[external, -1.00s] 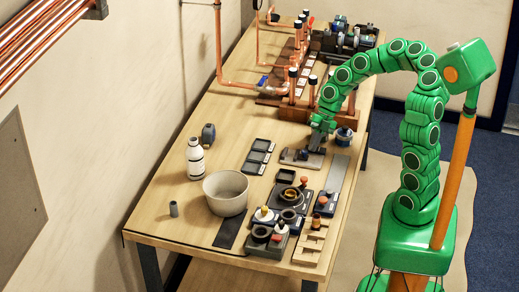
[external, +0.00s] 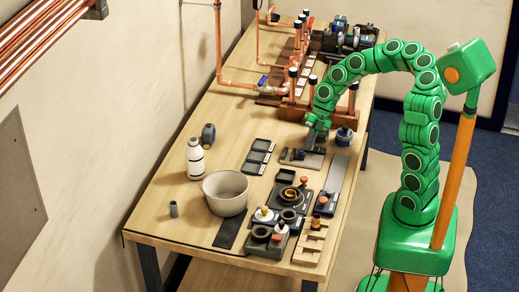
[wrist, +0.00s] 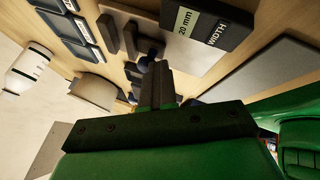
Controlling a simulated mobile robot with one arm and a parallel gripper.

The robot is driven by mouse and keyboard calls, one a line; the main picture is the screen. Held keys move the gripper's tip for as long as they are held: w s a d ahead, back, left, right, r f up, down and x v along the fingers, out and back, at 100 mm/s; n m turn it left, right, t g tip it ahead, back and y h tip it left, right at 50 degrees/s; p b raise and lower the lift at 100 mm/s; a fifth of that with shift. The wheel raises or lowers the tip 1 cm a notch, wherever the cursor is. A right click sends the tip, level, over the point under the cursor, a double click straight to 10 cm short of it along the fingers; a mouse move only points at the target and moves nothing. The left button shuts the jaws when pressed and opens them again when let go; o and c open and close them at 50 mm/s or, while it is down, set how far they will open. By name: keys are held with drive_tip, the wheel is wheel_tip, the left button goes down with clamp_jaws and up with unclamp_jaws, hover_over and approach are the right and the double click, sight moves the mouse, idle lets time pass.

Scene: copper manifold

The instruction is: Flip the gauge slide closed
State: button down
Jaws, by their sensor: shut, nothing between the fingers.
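The gauge (external: 312,162) is a flat grey plate on the middle of the table, under my gripper in the external view. In the wrist view, the pale gauge plate (wrist: 178,62) carries a dark block (wrist: 207,28) marked "20 mm WIDTH" and dark bars (wrist: 129,40) with a small blue knob beside them. I cannot tell for sure which part is the slide. My gripper (external: 310,145) points down over the plate. In the wrist view its fingers (wrist: 155,68) are together and empty, close to the bars; contact is unclear. The fingers hide part of the gauge.
Three dark trays (external: 258,157) lie left of the gauge. A blue round part (external: 344,136) stands close on its right. A grey strip (external: 334,185) lies in front. The copper manifold (external: 290,95) is behind. A bowl (external: 226,193) and white bottle (external: 195,158) stand at left.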

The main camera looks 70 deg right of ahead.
drive_tip(key=shift+w+d, duration=0.1)
drive_tip(key=shift+w, duration=0.05)
drive_tip(key=shift+s+d+r, duration=0.1)
drive_tip(key=shift+s+d, duration=0.15)
drive_tip(key=shift+s, duration=0.3)
drive_tip(key=shift+s+d+r, duration=0.1)
drive_tip(key=shift+s+d, duration=0.15)
drive_tip(key=shift+s, duration=0.35)
drive_tip(key=shift+s+d+r, duration=0.1)
drive_tip(key=shift+s+d, duration=0.15)
drive_tip(key=shift+s, duration=0.3)
drive_tip(key=shift+s+d+r, duration=0.15)
drive_tip(key=shift+s+r, duration=0.05)
drive_tip(key=v, duration=0.9)
drive_tip(key=shift+s+d+r, duration=0.15)
drive_tip(key=shift+s+r, duration=0.05)
drive_tip(key=shift+r, duration=0.05)
